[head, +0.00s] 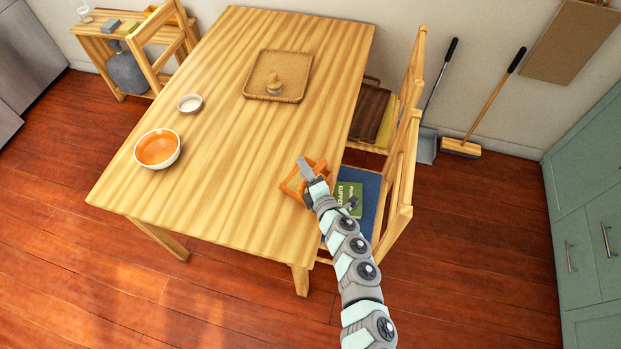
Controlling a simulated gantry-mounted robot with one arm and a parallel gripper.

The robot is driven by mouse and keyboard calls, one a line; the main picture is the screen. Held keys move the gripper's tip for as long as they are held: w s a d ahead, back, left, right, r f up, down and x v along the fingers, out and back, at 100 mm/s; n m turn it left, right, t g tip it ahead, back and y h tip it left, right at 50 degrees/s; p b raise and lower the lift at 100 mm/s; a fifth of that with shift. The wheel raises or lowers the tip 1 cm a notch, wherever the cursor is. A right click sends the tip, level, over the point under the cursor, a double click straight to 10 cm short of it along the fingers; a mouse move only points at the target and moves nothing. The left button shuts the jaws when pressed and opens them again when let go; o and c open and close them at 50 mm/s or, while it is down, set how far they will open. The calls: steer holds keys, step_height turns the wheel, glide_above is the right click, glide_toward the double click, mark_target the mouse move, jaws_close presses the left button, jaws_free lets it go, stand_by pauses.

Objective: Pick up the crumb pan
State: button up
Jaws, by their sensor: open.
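A small, square orange-brown wooden piece with raised sides (291,187) lies at the right edge of the table. It may be the crumb pan, but my gripper covers much of it and I cannot tell for sure. My gripper (311,180) is open and reaches over this piece from the lower right. From this view I cannot tell whether the fingers touch it. A grey long-handled dustpan (426,147) also stands on the floor by the wall, well apart from my gripper.
The wooden table (225,190) holds an orange bowl (157,149), a small white bowl (190,103) and a woven tray (259,90). Two chairs (402,190) stand at its right, one with a green book (350,194). A broom (461,148) leans by the wall. The table's middle is clear.

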jaws_close()
stand_by(0.4)
